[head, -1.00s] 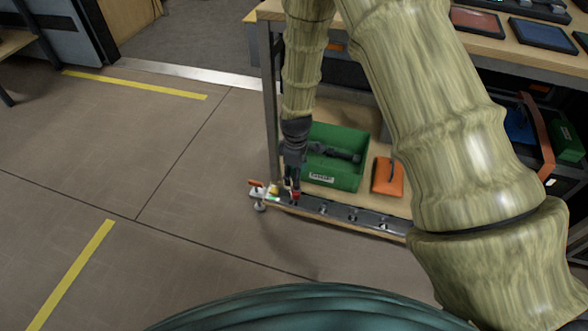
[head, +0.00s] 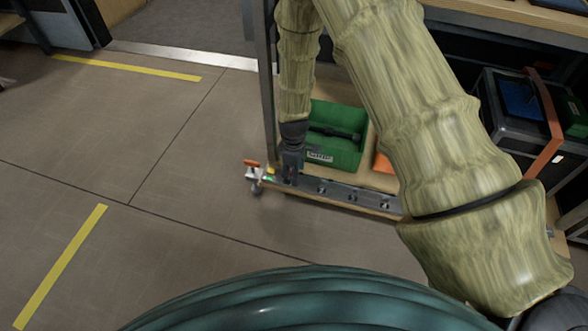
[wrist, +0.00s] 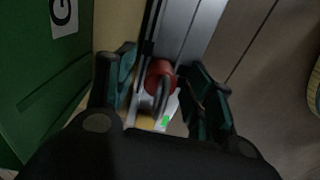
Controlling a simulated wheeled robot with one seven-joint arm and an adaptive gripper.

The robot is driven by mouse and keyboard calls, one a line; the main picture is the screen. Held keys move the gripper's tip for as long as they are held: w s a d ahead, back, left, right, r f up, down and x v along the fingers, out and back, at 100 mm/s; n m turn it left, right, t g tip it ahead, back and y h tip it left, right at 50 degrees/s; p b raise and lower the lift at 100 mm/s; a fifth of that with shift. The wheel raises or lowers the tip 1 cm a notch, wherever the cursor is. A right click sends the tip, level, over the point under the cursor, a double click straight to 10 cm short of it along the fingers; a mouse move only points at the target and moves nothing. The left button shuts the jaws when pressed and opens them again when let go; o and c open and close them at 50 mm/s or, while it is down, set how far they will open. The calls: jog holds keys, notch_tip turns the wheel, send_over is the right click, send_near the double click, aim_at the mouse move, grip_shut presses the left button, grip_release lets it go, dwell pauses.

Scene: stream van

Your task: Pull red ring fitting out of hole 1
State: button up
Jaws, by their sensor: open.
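The red ring fitting (wrist: 159,76) shows in the wrist view, set in the metal rail (wrist: 186,35), with its ring toward my gripper. My gripper (wrist: 165,82) is open, with one dark finger on each side of the fitting. I see no clear contact between the fingers and the fitting. In the head view my gripper (head: 290,180) is low over the left end of the rail (head: 345,193) and hides the fitting. Several holes show along the rail to the right.
A green bin (head: 335,140) stands on the wooden shelf right behind the rail. An orange item (head: 383,164) lies beside it, partly hidden by my arm. A shelf post (head: 265,90) rises left of my gripper. An orange-handled clamp (head: 252,164) sits at the rail's left end.

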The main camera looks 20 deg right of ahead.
jog(key=shift+c, duration=0.2)
grip_shut()
dwell(0.3)
jog(key=shift+r+p, duration=1.45)
jog(key=shift+r, duration=0.15)
dwell(0.4)
jog(key=shift+r+p, duration=1.3)
jog(key=shift+r, duration=0.15)
